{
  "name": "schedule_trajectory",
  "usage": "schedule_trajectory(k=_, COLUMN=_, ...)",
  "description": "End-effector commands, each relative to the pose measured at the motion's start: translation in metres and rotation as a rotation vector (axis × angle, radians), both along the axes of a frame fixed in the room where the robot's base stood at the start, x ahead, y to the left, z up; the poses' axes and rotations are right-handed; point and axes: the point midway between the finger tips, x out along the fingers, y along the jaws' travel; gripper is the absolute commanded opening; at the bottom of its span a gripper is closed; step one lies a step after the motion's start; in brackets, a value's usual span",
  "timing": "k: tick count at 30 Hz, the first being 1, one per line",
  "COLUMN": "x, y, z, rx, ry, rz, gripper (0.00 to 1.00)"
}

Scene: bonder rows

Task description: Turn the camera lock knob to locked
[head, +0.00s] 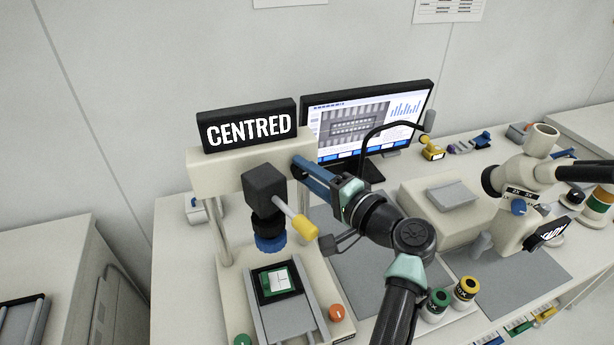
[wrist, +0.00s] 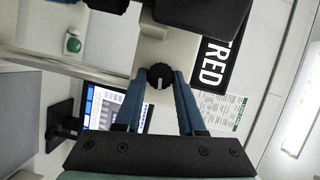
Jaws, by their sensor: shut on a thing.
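The camera lock knob (wrist: 160,77) is a small round black knob with a ribbed edge and a pale line on its face. It sits on the side of the beige bridge (head: 203,176) of the camera station. My gripper (head: 300,165) reaches this side from the right in the head view. In the wrist view, the blue fingers of my gripper (wrist: 160,82) stand on both sides of the knob and are shut on it.
A black sign reading "CENTRED" (head: 249,128) stands on the bridge. Below hang the black camera (head: 264,185) and a yellow-tipped lever (head: 304,228), close to my arm. A monitor (head: 368,118) stands behind, and a microscope (head: 520,185) stands at right.

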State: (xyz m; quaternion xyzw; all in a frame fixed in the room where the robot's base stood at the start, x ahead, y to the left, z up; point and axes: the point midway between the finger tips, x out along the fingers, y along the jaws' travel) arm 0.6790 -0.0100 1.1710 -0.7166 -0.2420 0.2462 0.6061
Motion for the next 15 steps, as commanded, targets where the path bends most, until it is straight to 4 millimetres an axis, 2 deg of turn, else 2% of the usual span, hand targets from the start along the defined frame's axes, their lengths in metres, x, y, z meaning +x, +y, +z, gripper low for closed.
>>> schedule_trajectory(k=15, x=0.0001, y=-0.0007, z=-0.0009, rx=0.039, ry=0.014, rz=-0.002, gripper=0.0)
